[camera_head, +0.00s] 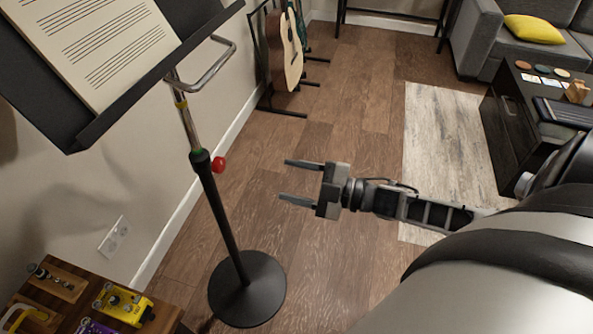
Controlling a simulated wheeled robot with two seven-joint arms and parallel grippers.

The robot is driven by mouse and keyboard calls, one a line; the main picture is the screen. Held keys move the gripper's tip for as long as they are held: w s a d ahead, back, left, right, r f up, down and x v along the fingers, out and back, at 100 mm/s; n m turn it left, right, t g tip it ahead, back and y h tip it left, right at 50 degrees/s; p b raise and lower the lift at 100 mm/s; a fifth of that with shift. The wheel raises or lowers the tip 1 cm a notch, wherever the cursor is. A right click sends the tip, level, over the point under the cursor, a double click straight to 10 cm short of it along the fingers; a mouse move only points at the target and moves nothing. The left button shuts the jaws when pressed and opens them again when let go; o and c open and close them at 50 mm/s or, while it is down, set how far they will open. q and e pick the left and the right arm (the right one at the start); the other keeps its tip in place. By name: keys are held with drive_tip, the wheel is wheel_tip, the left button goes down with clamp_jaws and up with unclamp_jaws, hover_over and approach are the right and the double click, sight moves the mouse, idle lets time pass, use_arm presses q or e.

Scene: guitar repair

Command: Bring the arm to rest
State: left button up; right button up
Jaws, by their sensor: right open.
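My right gripper (291,181) is in the middle of the head view, on an arm that comes in from the right. Its two fingers point left and are apart, with nothing between them. It is seen over the wooden floor, to the right of the music stand's pole, with a gap between them in the picture. My left gripper is not in view.
A black music stand (223,205) holds sheet music (95,45) at the upper left. A wooden table (165,316) with pedals (122,303) is at the lower left. A guitar (284,48) stands at the back. A dark coffee table (507,125) and grey sofa (478,35) are right.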

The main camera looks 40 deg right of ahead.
drive_tip(key=shift+s+d, duration=0.1)
drive_tip(key=shift+s, duration=0.05)
idle(0.4)
drive_tip(key=s+a+f+m+g+h, duration=0.1)
drive_tip(key=s+a+f+m+h, duration=0.1)
drive_tip(key=s+a+m, duration=0.3)
drive_tip(key=s+a+f+m+g+h, duration=0.2)
drive_tip(key=s+a+m+h, duration=0.3)
drive_tip(key=a+m, duration=0.3)
drive_tip(key=shift+s+f+m+g+h, duration=0.3)
drive_tip(key=shift+f+m, duration=0.5)
drive_tip(key=shift+m, duration=0.3)
